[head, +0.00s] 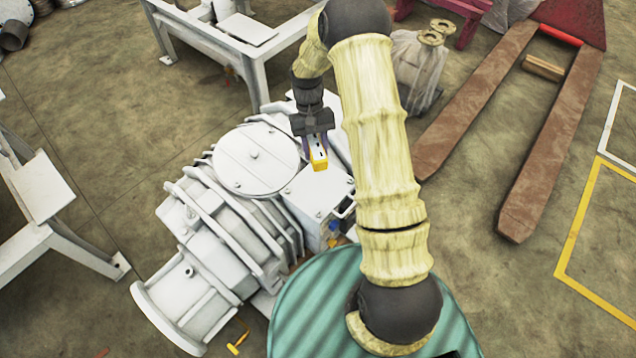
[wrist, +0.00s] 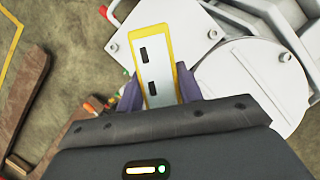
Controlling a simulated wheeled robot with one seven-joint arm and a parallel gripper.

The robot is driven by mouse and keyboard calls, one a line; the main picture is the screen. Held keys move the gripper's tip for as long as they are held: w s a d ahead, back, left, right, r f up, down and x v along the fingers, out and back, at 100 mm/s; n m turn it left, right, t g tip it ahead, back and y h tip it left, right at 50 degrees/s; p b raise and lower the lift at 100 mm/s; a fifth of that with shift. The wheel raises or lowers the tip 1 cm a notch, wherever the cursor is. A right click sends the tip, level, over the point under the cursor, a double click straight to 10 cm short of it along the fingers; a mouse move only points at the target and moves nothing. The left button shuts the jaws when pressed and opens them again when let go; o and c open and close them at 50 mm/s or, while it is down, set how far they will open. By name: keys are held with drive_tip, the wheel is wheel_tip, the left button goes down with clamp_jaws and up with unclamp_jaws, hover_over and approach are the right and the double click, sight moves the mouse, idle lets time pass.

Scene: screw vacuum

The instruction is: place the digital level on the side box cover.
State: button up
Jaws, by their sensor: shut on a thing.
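The digital level (head: 319,157) is a small block with a yellow rim and a pale face with dark windows. It fills the middle of the wrist view (wrist: 155,65). My gripper (head: 318,146) is shut on it, with a purple finger on each side. In the head view the level hangs over the back edge area of the side box cover (head: 316,193), a flat pale plate with corner bolts. In the wrist view the cover (wrist: 175,22) lies behind and beside the level. I cannot tell whether the level touches it.
The white vacuum pump body (head: 230,240) with a round lid (head: 256,160) stands left of the cover. A handle (head: 345,205) is at the cover's right side. A white frame table (head: 240,45) stands behind. Brown pallet-jack forks (head: 545,170) lie to the right on open floor.

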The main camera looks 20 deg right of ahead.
sight(320, 163)
drive_tip(key=shift+s+a+r+p, duration=0.2)
drive_tip(key=shift+s+a+p, duration=0.1)
drive_tip(key=shift+s+a, duration=0.1)
drive_tip(key=s+m+y+p, duration=0.1)
drive_tip(key=m+p, duration=0.1)
drive_tip(key=s+r+m+y+p, duration=0.1)
drive_tip(key=m, duration=0.2)
drive_tip(key=s+r+m+t+y+p, duration=0.1)
drive_tip(key=s+m+p, duration=0.1)
drive_tip(key=m, duration=0.1)
drive_tip(key=shift+a+r+p, duration=0.1)
drive_tip(key=shift+p, duration=0.2)
drive_tip(key=shift+s+d+r+m+t+y+p, duration=0.1)
drive_tip(key=shift+s+m+t+y+p, duration=0.1)
drive_tip(key=shift+m, duration=0.25)
drive_tip(key=shift+s+d+m+t+y+p, duration=0.1)
drive_tip(key=shift+m+t+p, duration=0.1)
drive_tip(key=shift+m, duration=0.25)
drive_tip(key=shift+s+d+m, duration=0.15)
drive_tip(key=shift+m, duration=0.55)
drive_tip(key=shift+f, duration=0.2)
drive_tip(key=shift+f+b, duration=0.4)
drive_tip(key=shift+f, duration=2.7)
drive_tip(key=shift+f, duration=1.9)
